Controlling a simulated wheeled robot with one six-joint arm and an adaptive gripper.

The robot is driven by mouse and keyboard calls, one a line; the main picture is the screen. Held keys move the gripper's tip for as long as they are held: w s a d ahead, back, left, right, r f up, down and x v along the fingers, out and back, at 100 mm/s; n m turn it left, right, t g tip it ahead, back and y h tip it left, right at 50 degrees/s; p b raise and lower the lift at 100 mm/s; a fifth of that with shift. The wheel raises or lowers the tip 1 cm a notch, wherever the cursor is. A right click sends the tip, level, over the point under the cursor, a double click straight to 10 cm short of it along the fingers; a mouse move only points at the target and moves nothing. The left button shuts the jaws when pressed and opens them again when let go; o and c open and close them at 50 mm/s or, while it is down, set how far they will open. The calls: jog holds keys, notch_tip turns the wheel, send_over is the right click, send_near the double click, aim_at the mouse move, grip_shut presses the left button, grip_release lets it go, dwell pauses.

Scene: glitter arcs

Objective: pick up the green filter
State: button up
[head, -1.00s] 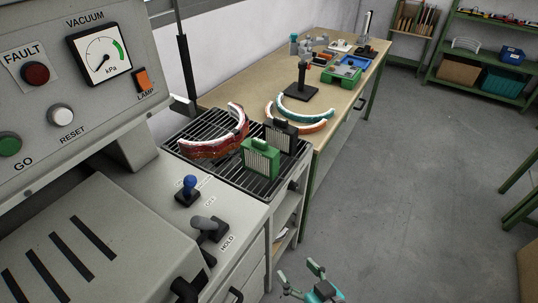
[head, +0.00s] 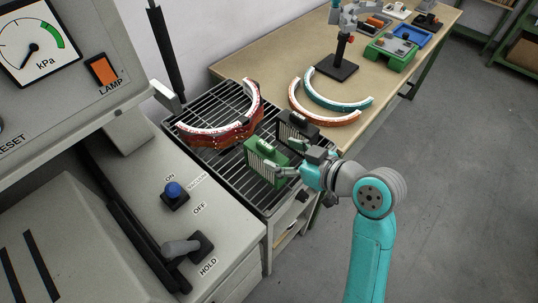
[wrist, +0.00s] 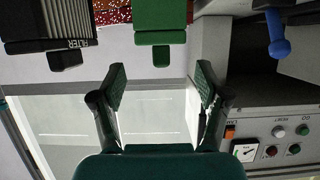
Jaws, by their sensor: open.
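The green filter (head: 262,162), a boxy block with a pale pleated face, stands on the dark rack (head: 222,172). My gripper (head: 298,161) is open at its right side, with the fingers pointing towards it. In the wrist view the green filter (wrist: 160,18) is at the top centre, and its small green tab lies in line with the gap between my open fingers (wrist: 162,78). The tab appears just beyond the fingertips. Nothing is held. In the head view my gripper partly hides the filter's right end.
A dark filter (head: 297,131) stands close behind the green one; it also shows in the wrist view (wrist: 42,22). A red glitter arc (head: 232,131) lies on the rack to the left. Orange (head: 325,118) and teal (head: 338,103) arcs lie on the bench. The machine's blue-knobbed lever (head: 174,190) stands in front.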

aim_at(259, 146)
jog(key=shift+x, duration=4.4)
jog(key=shift+s+f, duration=0.1)
jog(key=shift+f, duration=0.05)
jog(key=c, duration=1.4)
